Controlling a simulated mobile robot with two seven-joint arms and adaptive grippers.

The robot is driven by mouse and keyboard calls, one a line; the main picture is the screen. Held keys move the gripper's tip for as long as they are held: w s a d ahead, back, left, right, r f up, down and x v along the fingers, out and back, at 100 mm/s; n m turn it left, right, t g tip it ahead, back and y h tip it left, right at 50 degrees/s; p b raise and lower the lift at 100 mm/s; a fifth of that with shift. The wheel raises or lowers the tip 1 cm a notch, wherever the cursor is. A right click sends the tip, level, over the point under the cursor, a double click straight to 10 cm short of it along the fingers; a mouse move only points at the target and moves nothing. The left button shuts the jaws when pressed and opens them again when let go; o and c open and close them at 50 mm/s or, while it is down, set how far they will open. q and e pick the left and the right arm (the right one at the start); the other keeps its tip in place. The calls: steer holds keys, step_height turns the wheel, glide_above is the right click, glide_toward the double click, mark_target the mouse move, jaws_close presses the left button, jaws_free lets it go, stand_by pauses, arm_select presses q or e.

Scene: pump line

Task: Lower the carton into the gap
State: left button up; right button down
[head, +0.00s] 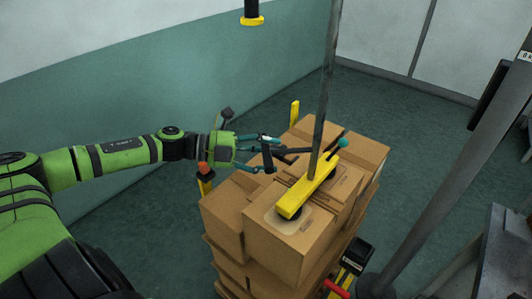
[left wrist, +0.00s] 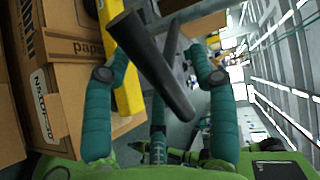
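A brown carton (head: 282,252) is under a yellow lifting bar (head: 308,188), whose dark suction cups rest against its top. A grey tube rises from the bar. The carton sits among other cartons on a stack; I cannot tell whether it hangs slightly raised, and the gap under it is hidden. A dark handle extends left from the bar and also shows in the left wrist view (left wrist: 160,65). My left gripper (head: 266,154) is at the handle's left end. Its teal fingers (left wrist: 165,72) are spread, with the handle between them. My right gripper is not visible.
More cartons (head: 225,208) surround the bar's carton on the stack. Yellow posts (head: 294,113) stand at the stack's corners. A grey slanted post (head: 445,170) and a grey cabinet (head: 505,255) are at the right. Green floor (head: 420,130) is free behind the stack.

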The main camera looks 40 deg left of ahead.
arm_select(q)
steer(key=shift+r, duration=0.1)
step_height(320, 180, up, 3)
steer(key=shift+w+a+f, duration=0.1)
steer(key=shift+w, duration=0.05)
steer(key=shift+s+r, duration=0.2)
steer(key=shift+r, duration=0.85)
step_height(320, 180, up, 2)
steer(key=shift+w+r, duration=0.15)
steer(key=shift+r, duration=1.4)
